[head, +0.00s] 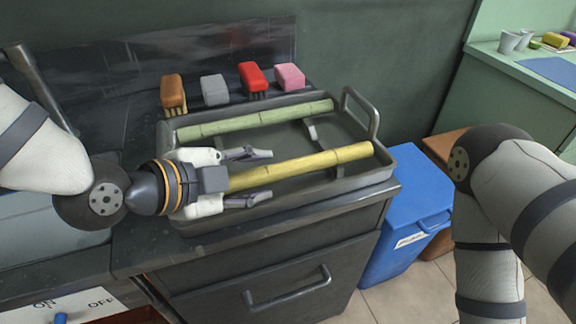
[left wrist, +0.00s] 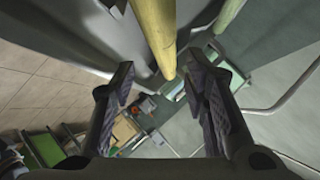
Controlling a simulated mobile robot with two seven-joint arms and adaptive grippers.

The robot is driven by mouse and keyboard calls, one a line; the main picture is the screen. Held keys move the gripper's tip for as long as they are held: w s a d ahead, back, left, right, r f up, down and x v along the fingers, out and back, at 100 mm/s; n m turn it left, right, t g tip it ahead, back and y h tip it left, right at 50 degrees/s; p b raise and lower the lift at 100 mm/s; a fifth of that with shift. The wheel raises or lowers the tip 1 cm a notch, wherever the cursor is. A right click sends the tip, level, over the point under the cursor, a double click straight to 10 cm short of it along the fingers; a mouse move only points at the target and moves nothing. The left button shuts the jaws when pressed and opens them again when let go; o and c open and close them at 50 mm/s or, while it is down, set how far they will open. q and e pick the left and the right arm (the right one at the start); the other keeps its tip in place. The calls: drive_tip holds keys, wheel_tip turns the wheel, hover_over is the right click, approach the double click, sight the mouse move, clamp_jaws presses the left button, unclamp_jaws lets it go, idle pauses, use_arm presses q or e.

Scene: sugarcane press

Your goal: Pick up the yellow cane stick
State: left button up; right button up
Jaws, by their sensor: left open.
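The yellow cane stick (head: 318,160) lies lengthwise in a dark metal tray (head: 389,182), in front of a green cane stick (head: 258,119). My left gripper (head: 262,177) is open at the yellow stick's left end. Its fingers appear on either side of the stick in the head view, and the stick's left end is hidden by the gripper. In the left wrist view the yellow stick (left wrist: 158,36) comes in from the top, its far end between the open fingers (left wrist: 165,85) in the picture. I cannot tell whether they touch it. My right gripper is outside the frames.
Brown (head: 173,91), grey (head: 214,89), red (head: 252,77) and pink (head: 289,76) brushes stand behind the tray. The tray has a raised handle (head: 376,117) at its right. A blue bin (head: 403,220) stands right of the counter. A green counter (head: 520,80) is at the far right.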

sight(279, 171)
use_arm(q)
drive_tip(key=b+x, duration=0.1)
drive_tip(key=x, duration=0.5)
drive_tip(key=shift+w+d+f, duration=0.15)
drive_tip(key=shift+w+d, duration=0.05)
drive_tip(key=shift+w, duration=0.1)
clamp_jaws()
